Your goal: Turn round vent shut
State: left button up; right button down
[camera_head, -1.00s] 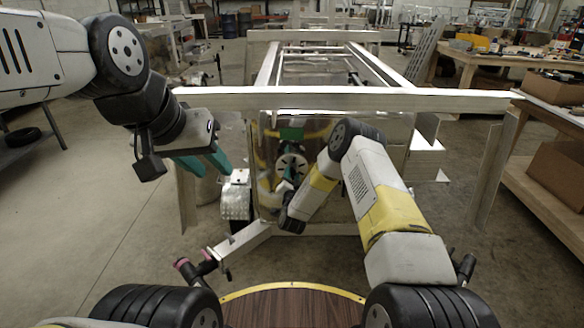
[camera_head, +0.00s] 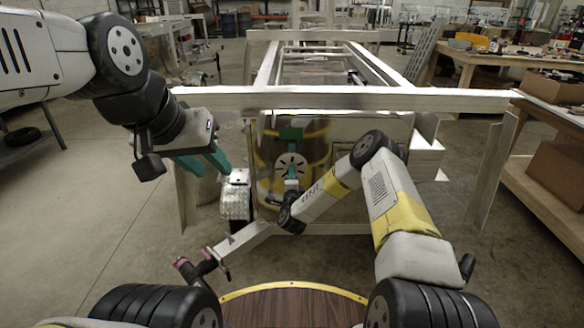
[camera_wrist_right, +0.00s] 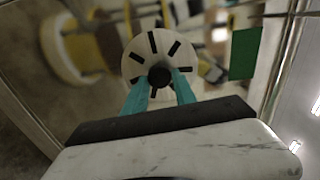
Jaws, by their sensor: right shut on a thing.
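The round vent (camera_head: 291,165) is a pale disc with dark radial slots and a dark centre knob, set on the shiny front panel of the trailer. In the right wrist view the vent (camera_wrist_right: 158,58) faces me. My right gripper (camera_wrist_right: 160,78) has its teal fingers shut on the dark centre knob. In the head view my right gripper (camera_head: 291,186) is small and reaches the vent's lower part. My left gripper (camera_head: 204,166) hangs to the left of the panel, its teal fingers apart and empty.
A metal step box (camera_head: 236,196) stands at lower left. A workbench with boxes (camera_head: 552,88) is at right.

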jog(key=shift+m, duration=0.5)
jog(key=c, duration=1)
grip_release()
jog(key=shift+c, duration=0.2)
jog(key=s, duration=0.7)
jog(key=shift+s, duration=0.4)
jog(key=shift+s+f, duration=0.1)
